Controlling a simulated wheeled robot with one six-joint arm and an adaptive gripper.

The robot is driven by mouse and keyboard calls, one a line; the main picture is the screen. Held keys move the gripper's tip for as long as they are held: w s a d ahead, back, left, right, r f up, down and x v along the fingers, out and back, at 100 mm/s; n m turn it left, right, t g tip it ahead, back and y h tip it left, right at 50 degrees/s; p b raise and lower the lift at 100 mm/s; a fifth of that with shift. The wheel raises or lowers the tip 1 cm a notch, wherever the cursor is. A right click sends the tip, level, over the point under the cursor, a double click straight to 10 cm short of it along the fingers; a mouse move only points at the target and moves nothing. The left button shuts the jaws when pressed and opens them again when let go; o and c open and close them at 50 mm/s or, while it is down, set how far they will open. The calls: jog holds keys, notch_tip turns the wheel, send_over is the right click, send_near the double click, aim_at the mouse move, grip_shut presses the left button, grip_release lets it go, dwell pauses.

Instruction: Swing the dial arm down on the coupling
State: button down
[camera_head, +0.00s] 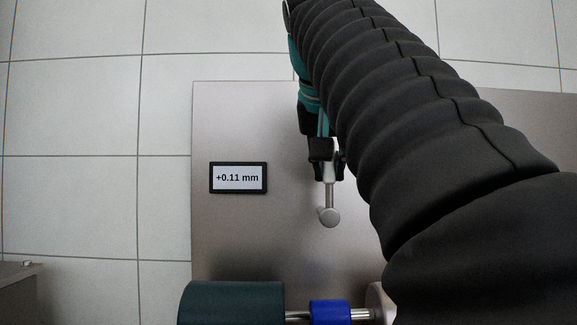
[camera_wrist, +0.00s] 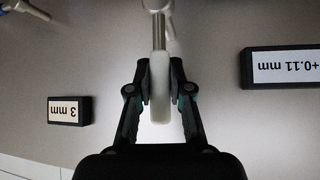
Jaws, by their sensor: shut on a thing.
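My gripper (camera_head: 328,172) is above the grey plate in the head view, and its fingers are shut on the pale grip of the dial arm. In the wrist view my gripper (camera_wrist: 160,88) has one black finger on each side of this light-coloured dial arm (camera_wrist: 159,75). In the head view the dial arm (camera_head: 329,193) shows a thin metal rod with a round grey knob at its end. The blue coupling (camera_head: 331,312) sits on a metal shaft at the bottom edge, apart from the knob in the picture. Contact between arm and coupling is not visible.
A dark green cylinder (camera_head: 231,303) stands left of the coupling. A black-framed display (camera_head: 238,178) reads +0.11 mm. A small block marked 3 mm (camera_wrist: 69,110) lies at the left in the wrist view. My arm covers the plate's right side.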

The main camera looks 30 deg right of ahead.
jog(key=c, duration=1.1)
grip_release()
jog(key=shift+o, duration=0.2)
jog(key=shift+a, duration=0.1)
jog(key=v, duration=0.7)
jog(key=shift+s+a+r, duration=0.1)
jog(key=shift+s, duration=0.1)
